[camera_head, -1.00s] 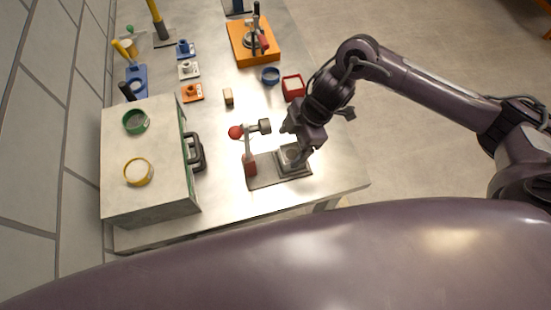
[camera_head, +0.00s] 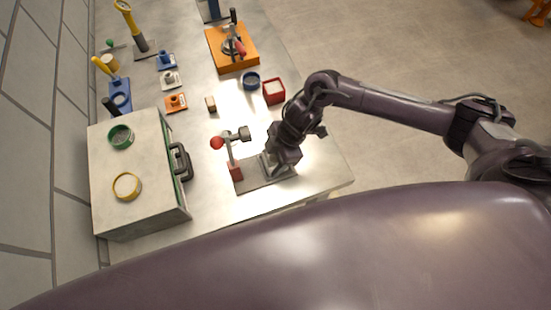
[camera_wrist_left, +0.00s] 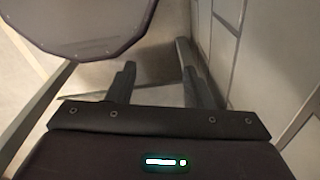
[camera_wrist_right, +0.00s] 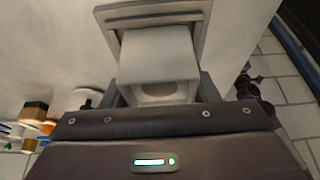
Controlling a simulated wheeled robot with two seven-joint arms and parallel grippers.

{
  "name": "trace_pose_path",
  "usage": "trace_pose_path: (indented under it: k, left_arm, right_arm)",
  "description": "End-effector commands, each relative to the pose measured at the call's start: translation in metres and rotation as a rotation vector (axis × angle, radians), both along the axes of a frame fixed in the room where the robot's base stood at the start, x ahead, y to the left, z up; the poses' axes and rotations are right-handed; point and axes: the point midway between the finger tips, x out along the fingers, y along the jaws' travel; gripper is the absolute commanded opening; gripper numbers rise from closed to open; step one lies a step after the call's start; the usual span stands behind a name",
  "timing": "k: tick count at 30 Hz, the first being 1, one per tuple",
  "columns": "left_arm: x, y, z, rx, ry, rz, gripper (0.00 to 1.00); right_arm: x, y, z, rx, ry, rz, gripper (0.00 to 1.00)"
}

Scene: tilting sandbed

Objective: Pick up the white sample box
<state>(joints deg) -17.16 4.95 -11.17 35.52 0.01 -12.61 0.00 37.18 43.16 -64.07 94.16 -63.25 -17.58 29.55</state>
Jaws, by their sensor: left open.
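The white sample box (camera_wrist_right: 158,58) shows in the right wrist view, in front of a square grey holder (camera_wrist_right: 113,20). A round shape shows in its near face. My right gripper (camera_wrist_right: 162,92) has one finger on each side of the box; whether both fingers press on it is unclear. In the head view my right gripper (camera_head: 280,162) is low over the grey base plate (camera_head: 252,184) of the lever stand and hides the box. My left gripper (camera_wrist_left: 158,85) shows only in its wrist view, with its fingers apart and nothing between them.
A red-knobbed lever stand (camera_head: 235,170) rises just left of my right gripper. A large grey case (camera_head: 150,205) with a black handle stands at the left.

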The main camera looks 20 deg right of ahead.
Motion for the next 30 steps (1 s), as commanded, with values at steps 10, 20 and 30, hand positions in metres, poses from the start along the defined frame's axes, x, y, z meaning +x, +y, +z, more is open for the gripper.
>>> trace_pose_path:
  k: [10, 20, 30]
  left_arm:
    - [-0.001, -0.013, 0.0, -0.016, 0.001, -0.003, 0.46]
    - [-0.001, -0.008, -0.004, -0.01, 0.001, -0.005, 0.46]
    - [-0.001, -0.006, -0.022, -0.007, 0.001, -0.003, 0.46]
  right_arm:
    - [0.001, 0.0, 0.001, 0.002, -0.001, 0.001, 0.2]
    - [0.002, 0.001, 0.017, 0.004, -0.006, 0.002, 0.2]
    - [0.003, 0.001, 0.108, 0.003, -0.013, 0.004, 0.2]
